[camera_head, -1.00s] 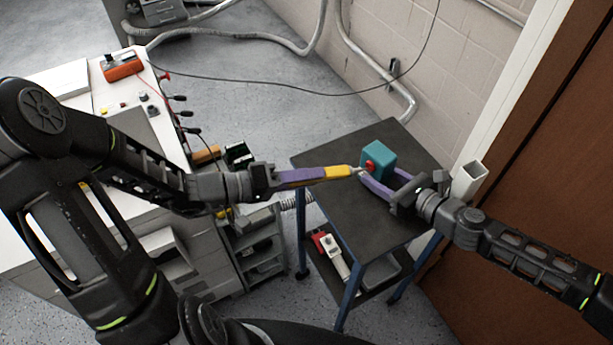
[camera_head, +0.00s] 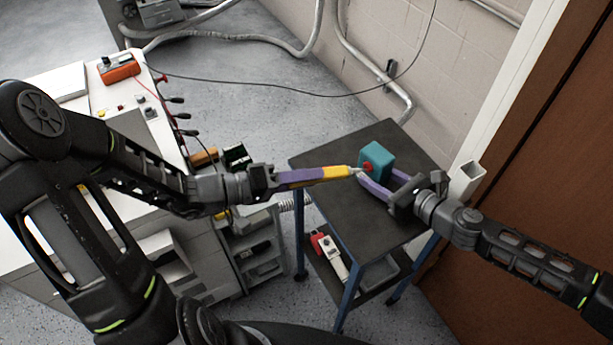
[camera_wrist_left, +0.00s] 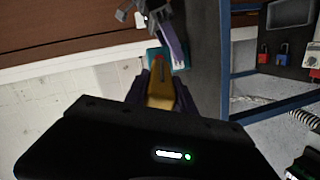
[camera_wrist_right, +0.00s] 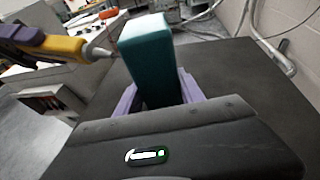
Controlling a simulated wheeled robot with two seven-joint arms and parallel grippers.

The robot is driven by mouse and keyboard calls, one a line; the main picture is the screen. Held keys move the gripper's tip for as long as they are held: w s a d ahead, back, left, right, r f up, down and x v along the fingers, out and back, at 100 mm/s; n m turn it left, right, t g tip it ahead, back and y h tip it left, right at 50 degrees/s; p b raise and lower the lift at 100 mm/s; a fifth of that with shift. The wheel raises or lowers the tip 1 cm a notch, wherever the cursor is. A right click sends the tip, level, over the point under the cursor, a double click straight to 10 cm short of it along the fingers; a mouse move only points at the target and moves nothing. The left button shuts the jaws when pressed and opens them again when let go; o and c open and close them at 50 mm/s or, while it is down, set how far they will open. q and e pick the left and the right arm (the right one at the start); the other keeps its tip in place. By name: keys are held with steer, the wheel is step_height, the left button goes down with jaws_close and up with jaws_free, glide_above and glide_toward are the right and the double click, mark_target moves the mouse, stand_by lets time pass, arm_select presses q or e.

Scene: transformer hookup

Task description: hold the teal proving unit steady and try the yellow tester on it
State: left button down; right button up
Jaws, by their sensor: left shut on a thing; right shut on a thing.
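The teal proving unit (camera_head: 379,160) is a box with a red part on its near left face, over the dark cart top. My right gripper (camera_head: 385,188) is shut on it; in the right wrist view the teal box (camera_wrist_right: 150,62) stands upright between the purple fingers. My left gripper (camera_head: 305,177) is shut on the yellow tester (camera_head: 336,172), which points right with its pale tip at the unit's red part. The tester also shows in the left wrist view (camera_wrist_left: 160,92), in line with the teal box. I cannot tell whether the tip touches the unit.
The cart top (camera_head: 325,162) has free room left of the unit. A red-and-white device (camera_head: 331,254) lies on its lower shelf. A white bench (camera_head: 75,115) with an orange meter (camera_head: 119,68) stands at left. A brown door (camera_head: 545,170) is at right.

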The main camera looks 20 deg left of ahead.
stand_by(0.4)
arm_select(q)
steer(key=s+a, duration=0.4)
steer(key=s, duration=0.1)
steer(key=shift+s, duration=0.35)
arm_select(e)
steer(key=o, duration=1.1)
steer(key=shift+c, duration=0.2)
steer(key=v, duration=1.2)
steer(key=shift+r, duration=0.1)
arm_select(q)
steer(key=shift+d, duration=0.1)
